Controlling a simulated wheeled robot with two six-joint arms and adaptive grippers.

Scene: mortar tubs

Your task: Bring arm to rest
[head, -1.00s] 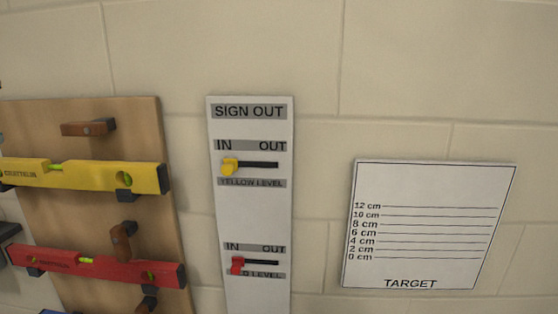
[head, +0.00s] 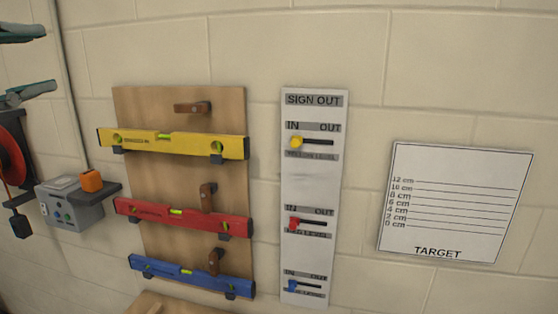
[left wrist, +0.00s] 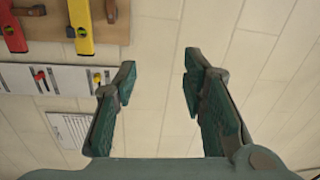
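My left gripper (head: 48,58) shows at the left edge of the head view, in front of the wall. Its two green-and-grey fingers are spread apart with nothing between them. In the left wrist view the same open gripper (left wrist: 158,72) faces bare wall, clear of the level board and the sign-out panel. My right gripper is in neither view.
A wooden board (head: 180,110) holds a yellow level (head: 190,145), a red level (head: 195,218) and a blue level (head: 200,277). Right of it hang the sign-out panel (head: 312,185), its three sliders at IN, and a target sheet (head: 455,165). A grey control box (head: 75,210) is on the left.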

